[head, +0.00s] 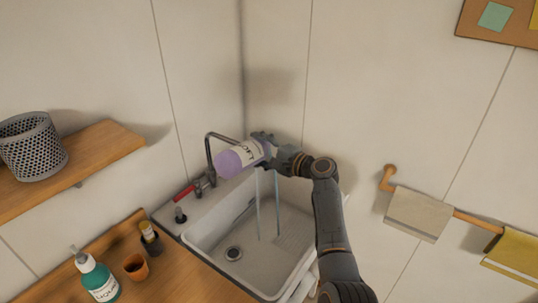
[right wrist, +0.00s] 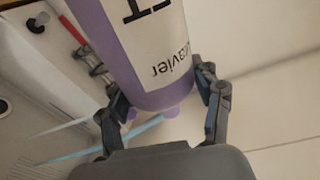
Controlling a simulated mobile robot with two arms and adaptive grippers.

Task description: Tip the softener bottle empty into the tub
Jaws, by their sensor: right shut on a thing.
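The softener bottle (head: 229,163) is purple with a white label and lies tilted close to level above the tub (head: 190,245), a white sink basin. My right gripper (head: 267,143) is shut around it near the end at the right. In the right wrist view the bottle (right wrist: 95,28) is between both fingers of my right gripper (right wrist: 163,100), with the label lettering upside down. Two thin pale blue streaks (head: 258,205) run from below the gripper down into the tub. I cannot tell whether they are liquid. My left gripper is out of view.
A faucet (head: 209,150) with a red handle stands behind the tub, close to the bottle. A teal pump bottle (head: 98,280) and an orange cup (head: 136,267) stand on the wooden counter at the left. A towel rail (head: 470,217) is on the right wall.

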